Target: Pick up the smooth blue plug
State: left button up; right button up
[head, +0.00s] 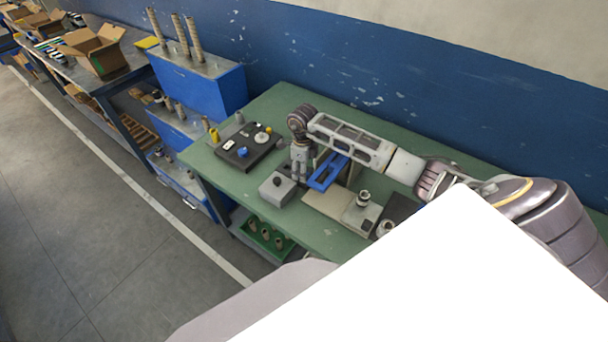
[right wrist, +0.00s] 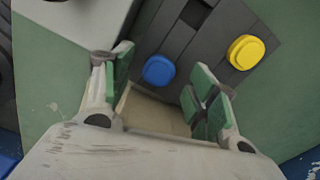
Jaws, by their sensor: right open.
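A smooth round blue plug (right wrist: 158,70) sits on a dark grey slatted surface in the right wrist view. It lies just beyond the gap between my right gripper's fingers, apart from both. My right gripper (right wrist: 163,88) is open and empty, with green pads on its fingers. In the head view my right gripper (head: 299,178) points down over the green table, near a grey box. There a small bluish spot (head: 242,152) on the black board looks like a blue plug, but it is too small to be sure. My left gripper is not in view.
A yellow plug (right wrist: 245,52) sits right of the blue one. In the head view the black board (head: 236,161) carries small parts. A grey box (head: 277,189), a blue frame (head: 327,172) and a beige block (head: 325,204) stand nearby. A blue wall (head: 340,60) runs behind the table.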

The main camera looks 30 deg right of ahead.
jog(key=shift+f, duration=0.85)
jog(key=c, duration=0.8)
